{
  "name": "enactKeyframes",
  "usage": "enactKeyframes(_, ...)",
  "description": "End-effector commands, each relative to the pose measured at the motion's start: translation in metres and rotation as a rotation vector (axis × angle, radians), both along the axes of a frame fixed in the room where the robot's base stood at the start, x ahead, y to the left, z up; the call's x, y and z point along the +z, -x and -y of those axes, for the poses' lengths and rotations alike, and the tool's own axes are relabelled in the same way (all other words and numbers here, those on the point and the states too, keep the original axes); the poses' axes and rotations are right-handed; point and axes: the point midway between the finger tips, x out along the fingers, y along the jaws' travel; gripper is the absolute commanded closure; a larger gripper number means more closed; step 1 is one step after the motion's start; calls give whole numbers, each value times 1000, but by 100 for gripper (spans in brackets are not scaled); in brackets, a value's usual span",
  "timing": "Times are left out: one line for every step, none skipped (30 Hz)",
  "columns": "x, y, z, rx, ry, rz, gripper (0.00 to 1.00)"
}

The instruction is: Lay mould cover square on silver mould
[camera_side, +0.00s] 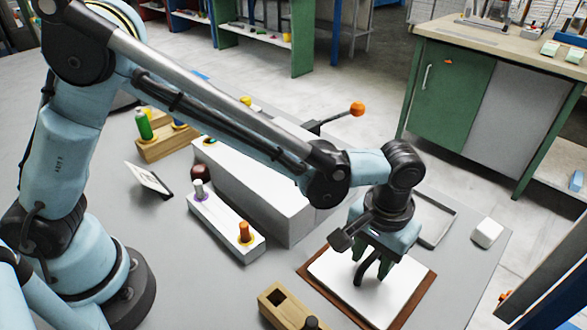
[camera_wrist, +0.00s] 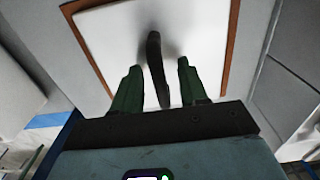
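A flat white plate (camera_side: 340,288) with a dark upright handle (camera_side: 366,266) lies on a brown-edged board (camera_side: 412,303); it looks like the mould cover. My gripper (camera_side: 373,262) is low over it, pointing down. In the wrist view its two green fingers (camera_wrist: 158,64) stand either side of the dark handle (camera_wrist: 155,52), with gaps on both sides. The gripper is open and holds nothing. The white plate (camera_wrist: 105,35) fills the middle of that view. A shallow grey rectangular tray (camera_side: 447,226), probably the silver mould, lies behind my gripper, partly hidden by it.
A small white block (camera_side: 487,232) is right of the tray. A wooden block with a hole (camera_side: 283,302) is at the front. A white stand with pegs (camera_side: 222,228) and a large white box (camera_side: 262,195) are to the left. A lever with an orange ball (camera_side: 357,109) is behind.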

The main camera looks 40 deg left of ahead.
Motion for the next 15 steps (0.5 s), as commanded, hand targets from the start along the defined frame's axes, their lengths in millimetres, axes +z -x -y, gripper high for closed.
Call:
enactKeyframes(0, 0, 0, 0, 0, 0, 55)
enactKeyframes(0, 0, 0, 0, 0, 0, 55)
enactKeyframes(0, 0, 0, 0, 0, 0, 55)
enactKeyframes(0, 0, 0, 0, 0, 0, 55)
enactKeyframes(0, 0, 0, 0, 0, 0, 55)
enactKeyframes(0, 0, 0, 0, 0, 0, 55)
enactKeyframes(0, 0, 0, 0, 0, 0, 55)
enactKeyframes(1, 0, 0, 0, 0, 0, 55)
enactKeyframes(2, 0, 0, 0, 0, 0, 55)
enactKeyframes(3, 0, 0, 0, 0, 0, 55)
enactKeyframes(5, 0, 0, 0, 0, 0, 55)
enactKeyframes(9, 0, 0, 0, 0, 0, 55)
enactKeyframes(12, 0, 0, 0, 0, 0, 55)
enactKeyframes(16, 0, 0, 0, 0, 0, 55)
enactKeyframes(22, 0, 0, 0, 0, 0, 55)
